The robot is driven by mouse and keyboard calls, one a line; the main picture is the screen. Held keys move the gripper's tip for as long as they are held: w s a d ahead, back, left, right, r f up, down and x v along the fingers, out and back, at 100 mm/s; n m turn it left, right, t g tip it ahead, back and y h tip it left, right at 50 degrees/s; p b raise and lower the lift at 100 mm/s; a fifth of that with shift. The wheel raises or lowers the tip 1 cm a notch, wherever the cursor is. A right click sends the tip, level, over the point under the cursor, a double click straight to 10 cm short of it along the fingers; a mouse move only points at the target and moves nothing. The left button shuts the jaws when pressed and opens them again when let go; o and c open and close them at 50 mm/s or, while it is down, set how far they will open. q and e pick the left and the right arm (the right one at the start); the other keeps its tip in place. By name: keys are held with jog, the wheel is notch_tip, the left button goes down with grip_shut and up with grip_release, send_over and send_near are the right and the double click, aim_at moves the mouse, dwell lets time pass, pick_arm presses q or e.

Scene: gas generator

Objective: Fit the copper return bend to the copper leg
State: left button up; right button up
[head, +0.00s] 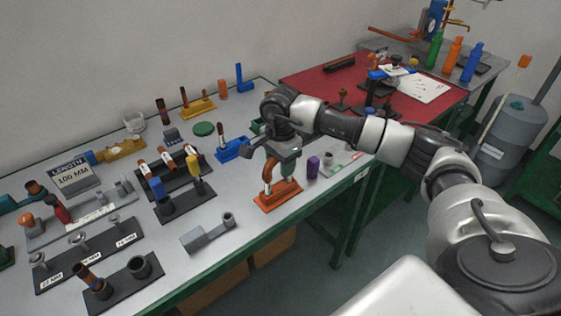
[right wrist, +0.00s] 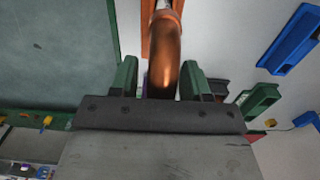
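The copper return bend (right wrist: 165,55) is a shiny curved copper tube. It lies between the two green fingers of my right gripper (right wrist: 160,80) in the right wrist view, with a visible gap on the left side. In the head view my right gripper (head: 279,165) points down over an orange stand (head: 278,196). A copper tube (head: 268,171) rises from this stand beside the green finger. I cannot tell where the bend ends and the copper leg begins. My left gripper is out of view.
A purple cylinder (head: 313,167) stands just right of the orange stand. A grey block with a socket (head: 208,234) lies to the left near the table edge. Black racks, a blue holder (head: 232,149) and small fittings fill the table further left. A red mat (head: 320,82) covers the far end.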

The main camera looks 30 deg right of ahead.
jog(key=shift+o, duration=0.4)
jog(key=shift+r, duration=0.1)
notch_tip(320, 180, up, 11)
jog(key=shift+f+b, duration=0.15)
jog(key=shift+b, duration=0.35)
